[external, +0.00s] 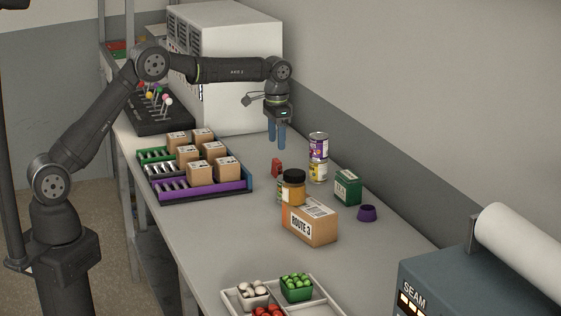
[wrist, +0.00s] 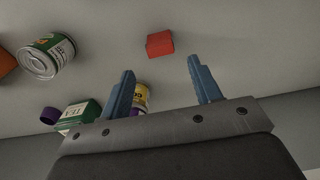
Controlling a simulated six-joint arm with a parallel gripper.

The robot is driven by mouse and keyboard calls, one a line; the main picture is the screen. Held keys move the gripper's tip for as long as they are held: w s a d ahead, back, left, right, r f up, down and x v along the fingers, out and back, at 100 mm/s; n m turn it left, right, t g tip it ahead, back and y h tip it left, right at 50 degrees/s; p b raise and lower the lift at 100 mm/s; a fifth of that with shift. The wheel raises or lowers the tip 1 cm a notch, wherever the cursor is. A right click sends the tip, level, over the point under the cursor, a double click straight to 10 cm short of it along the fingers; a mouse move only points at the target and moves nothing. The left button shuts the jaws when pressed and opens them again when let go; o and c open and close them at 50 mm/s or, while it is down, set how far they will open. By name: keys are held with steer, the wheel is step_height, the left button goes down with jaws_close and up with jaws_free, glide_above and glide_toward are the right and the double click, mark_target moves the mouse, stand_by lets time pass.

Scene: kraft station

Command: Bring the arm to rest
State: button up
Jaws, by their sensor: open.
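My gripper (external: 277,134) hangs above the bench with its two blue fingers pointing down. It is open and empty, and in the wrist view its fingers (wrist: 163,80) stand apart with nothing between them. A small red block (external: 277,167) lies on the bench below it; the block also shows in the wrist view (wrist: 160,44), beyond the fingertips. My arm reaches from the left across the rack of boxes, with the forearm about level.
A rack (external: 202,197) with several cardboard boxes stands left of the gripper. Stacked cans (external: 318,146), a jar (external: 293,188), a ROUTE-3 box (external: 310,225), a green tea box (external: 347,188) and a purple bowl (external: 367,213) stand right. A white cabinet (external: 245,75) is behind.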

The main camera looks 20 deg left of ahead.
mark_target(277, 160)
step_height(277, 160, down, 7)
steer(key=shift+f, duration=0.1)
step_height(277, 160, up, 4)
steer(key=shift+f, duration=0.15)
steer(key=s+d+r, duration=0.5)
steer(key=s+r, duration=0.2)
steer(key=s, duration=0.4)
steer(key=s+a+r+m, duration=0.1)
steer(key=s+a, duration=0.2)
steer(key=s, duration=0.7)
steer(key=s+a+r, duration=0.1)
steer(key=s+a, duration=0.1)
steer(key=s, duration=0.7)
steer(key=s+a+f+m, duration=0.1)
steer(key=s+a+f, duration=0.2)
steer(key=s+a, duration=0.6)
steer(key=shift+s+a+f, duration=0.15)
steer(key=shift+s, duration=0.9)
